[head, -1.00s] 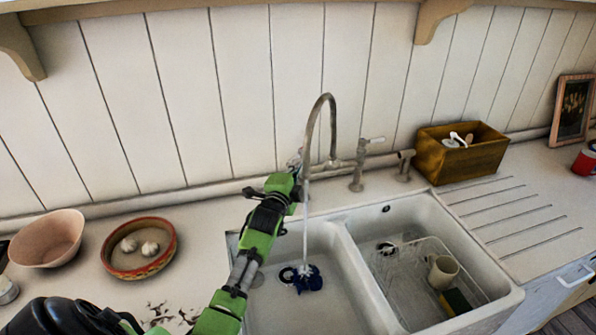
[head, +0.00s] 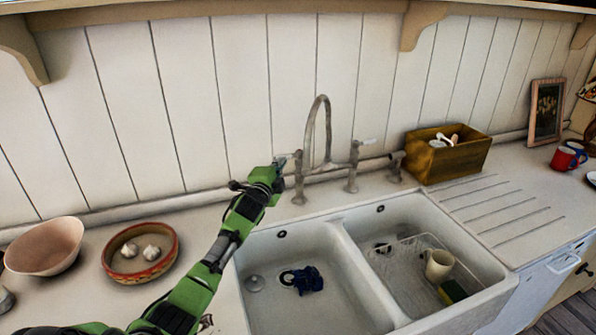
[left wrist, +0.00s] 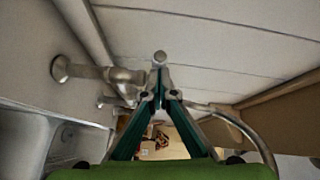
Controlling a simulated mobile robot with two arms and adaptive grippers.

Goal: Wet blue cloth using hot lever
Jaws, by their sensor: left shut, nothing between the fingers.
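The dark blue cloth (head: 308,280) lies crumpled on the floor of the left sink basin (head: 290,232), beside the round drain. The bridge tap (head: 313,120) arches over the back of the sink, with no water stream visible below its spout. It has a left lever (head: 297,156) and a right lever (head: 367,142). My left gripper (head: 279,162) is shut at the left lever, with nothing between its fingers. In the left wrist view the closed fingertips (left wrist: 160,90) are beside the tap fittings (left wrist: 125,76). My right gripper is not in view.
The right basin holds a wire rack with a cream mug (head: 439,265) and a sponge (head: 453,291). A wooden box (head: 450,160) stands on the counter at right. A red-rimmed dish (head: 139,250) and a pink bowl (head: 45,246) stand at left.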

